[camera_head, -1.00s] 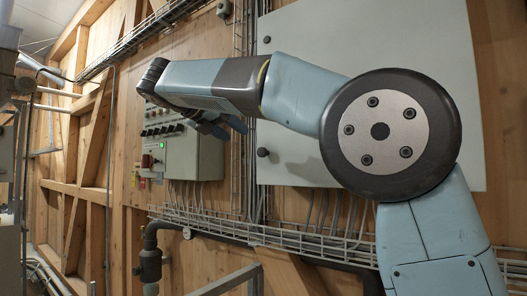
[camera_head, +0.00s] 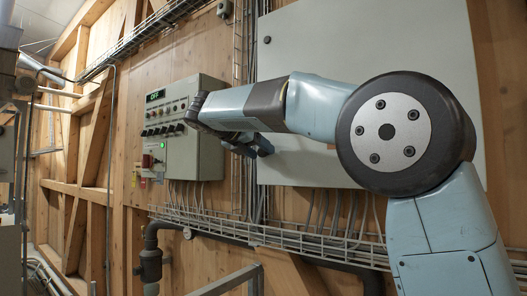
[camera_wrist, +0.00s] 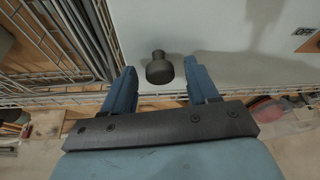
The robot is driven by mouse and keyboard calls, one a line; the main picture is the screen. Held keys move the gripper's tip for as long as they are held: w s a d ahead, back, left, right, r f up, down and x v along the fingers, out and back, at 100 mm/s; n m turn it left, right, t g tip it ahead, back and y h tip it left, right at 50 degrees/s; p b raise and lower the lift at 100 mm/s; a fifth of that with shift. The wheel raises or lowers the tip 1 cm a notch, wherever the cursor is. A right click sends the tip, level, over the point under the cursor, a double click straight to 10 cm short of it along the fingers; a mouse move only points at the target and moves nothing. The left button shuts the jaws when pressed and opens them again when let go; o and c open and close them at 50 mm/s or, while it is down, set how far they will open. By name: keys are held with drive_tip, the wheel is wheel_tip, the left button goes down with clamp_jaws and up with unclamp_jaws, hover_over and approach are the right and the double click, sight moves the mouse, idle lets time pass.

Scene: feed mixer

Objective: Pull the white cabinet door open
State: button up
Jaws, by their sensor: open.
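The white cabinet door (camera_head: 380,40) is a large flat pale panel on the wooden wall, and it looks closed. A dark round knob (camera_head: 267,39) sits near its upper left edge. A lower dark knob (camera_wrist: 160,69) shows in the wrist view, standing out from the white surface. My gripper (camera_head: 262,148) is at the lower left part of the door and covers the lower knob in the head view. In the wrist view its two blue fingers are spread, one on each side of the knob, with visible gaps. The knob lies near the fingertips' line; its exact depth is unclear.
A grey control box (camera_head: 193,130) with buttons and a lit green lamp is mounted left of the door, close to my wrist. A wire cable tray (camera_head: 300,240) with cables runs below the door. A metal rail (camera_head: 235,280) stands at the bottom.

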drive_tip(key=shift+c, duration=0.3)
clamp_jaws()
